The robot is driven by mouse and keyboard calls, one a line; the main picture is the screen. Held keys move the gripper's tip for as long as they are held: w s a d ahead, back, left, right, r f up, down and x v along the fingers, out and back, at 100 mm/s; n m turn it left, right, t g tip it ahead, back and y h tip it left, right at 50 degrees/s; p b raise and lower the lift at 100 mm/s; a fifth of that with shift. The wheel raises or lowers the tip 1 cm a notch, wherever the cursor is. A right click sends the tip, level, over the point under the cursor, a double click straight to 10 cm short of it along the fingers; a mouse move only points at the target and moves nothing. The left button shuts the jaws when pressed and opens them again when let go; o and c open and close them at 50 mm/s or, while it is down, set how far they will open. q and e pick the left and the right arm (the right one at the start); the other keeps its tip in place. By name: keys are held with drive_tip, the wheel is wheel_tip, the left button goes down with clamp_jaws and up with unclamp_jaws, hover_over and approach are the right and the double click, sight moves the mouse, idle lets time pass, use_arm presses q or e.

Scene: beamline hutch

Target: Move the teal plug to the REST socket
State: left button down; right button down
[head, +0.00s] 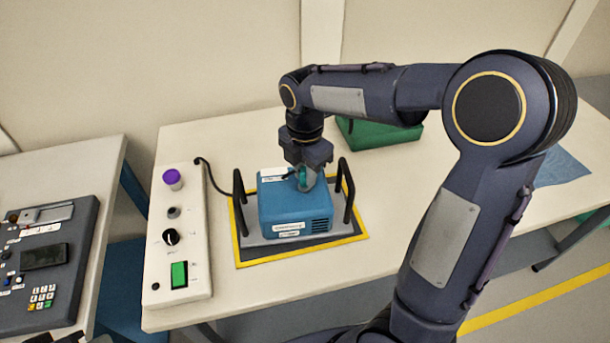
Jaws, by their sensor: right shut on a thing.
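The teal plug (303,181) is at the top of the blue device box (287,209), under my right gripper (306,172). My right gripper points down and is shut on the teal plug. The plug's lower end meets or hovers at the box top; I cannot tell whether it is seated in a socket. Small white labels (273,179) are on the box, but their words are too small to read. The REST socket cannot be made out. My left gripper is not in view.
Black handles (240,200) stand on both sides of the box, close to my right gripper. A white control panel (178,250) with a purple knob and green switch is on the left. A green case (380,132) lies behind. The front right of the table is clear.

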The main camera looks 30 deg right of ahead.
drive_tip(key=shift+r+p, duration=3)
drive_tip(key=shift+r, duration=0.5)
